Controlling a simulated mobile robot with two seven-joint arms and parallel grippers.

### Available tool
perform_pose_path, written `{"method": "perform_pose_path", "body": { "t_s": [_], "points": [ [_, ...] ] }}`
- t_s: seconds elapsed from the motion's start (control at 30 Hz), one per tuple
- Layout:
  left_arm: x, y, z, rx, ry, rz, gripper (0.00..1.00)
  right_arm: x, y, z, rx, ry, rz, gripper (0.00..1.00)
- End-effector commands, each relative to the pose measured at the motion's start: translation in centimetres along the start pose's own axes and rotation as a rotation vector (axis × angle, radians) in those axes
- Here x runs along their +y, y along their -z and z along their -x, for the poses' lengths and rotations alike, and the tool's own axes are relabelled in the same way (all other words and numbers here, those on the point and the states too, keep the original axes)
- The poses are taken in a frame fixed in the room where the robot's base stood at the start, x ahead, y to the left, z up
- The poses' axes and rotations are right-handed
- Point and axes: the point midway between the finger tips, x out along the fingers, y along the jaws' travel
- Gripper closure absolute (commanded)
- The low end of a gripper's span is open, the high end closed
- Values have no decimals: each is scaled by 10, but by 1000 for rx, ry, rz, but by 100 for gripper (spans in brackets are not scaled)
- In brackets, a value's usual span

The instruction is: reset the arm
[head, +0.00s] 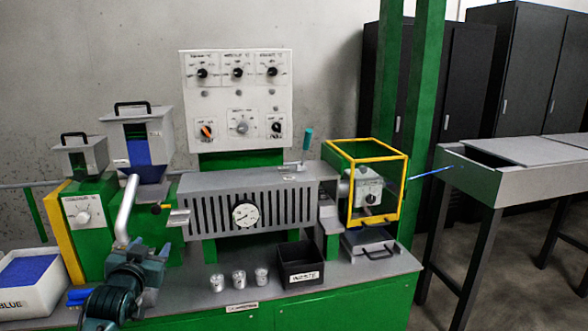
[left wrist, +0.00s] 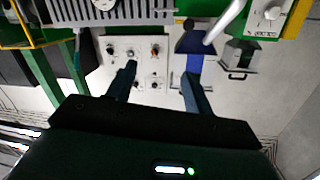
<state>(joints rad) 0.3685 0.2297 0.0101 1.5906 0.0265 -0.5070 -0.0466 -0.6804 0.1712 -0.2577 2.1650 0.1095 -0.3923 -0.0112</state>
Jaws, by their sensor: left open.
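My left gripper (head: 150,250) is at the lower left of the head view, above the front of the bench (head: 330,279) and in front of the green extruder machine. In the left wrist view its two fingers (left wrist: 158,88) are spread apart with nothing between them. That view is upside down and shows the white control panel (left wrist: 136,50) beyond the fingers. A thin blue cable (head: 432,173) runs between the yellow-framed guard box (head: 404,182) and the grey trough (head: 478,178) at the right. My right gripper is not in view.
A white box of blue pellets (head: 30,272) stands at the far left. Several metal cups (head: 239,280) and a black bin (head: 300,263) stand on the bench. A hopper (head: 150,150) and a metal pipe (head: 126,208) rise near my left arm.

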Motion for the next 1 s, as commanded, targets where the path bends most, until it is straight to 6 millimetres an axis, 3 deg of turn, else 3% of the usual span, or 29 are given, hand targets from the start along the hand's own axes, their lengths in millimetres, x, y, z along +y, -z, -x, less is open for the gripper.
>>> {"method": "perform_pose_path", "body": {
  "t_s": [0.03, 0.3, 0.5, 0.77, 0.87, 1.0],
  "points": [
    [-7, 11, -9, -10, 2, -26, 48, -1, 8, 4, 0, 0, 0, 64],
    [-44, 30, -48, -75, 28, -142, 48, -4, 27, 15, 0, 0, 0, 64],
    [-39, 45, -47, 38, 24, -105, 48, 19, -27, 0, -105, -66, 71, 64],
    [8, -15, -16, -23, -55, -107, 48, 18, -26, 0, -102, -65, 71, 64],
    [29, -42, 3, -53, -91, -105, 48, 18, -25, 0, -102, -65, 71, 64],
    [66, -88, 43, -110, -158, -93, 48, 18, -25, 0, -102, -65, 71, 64]
  ]
}}
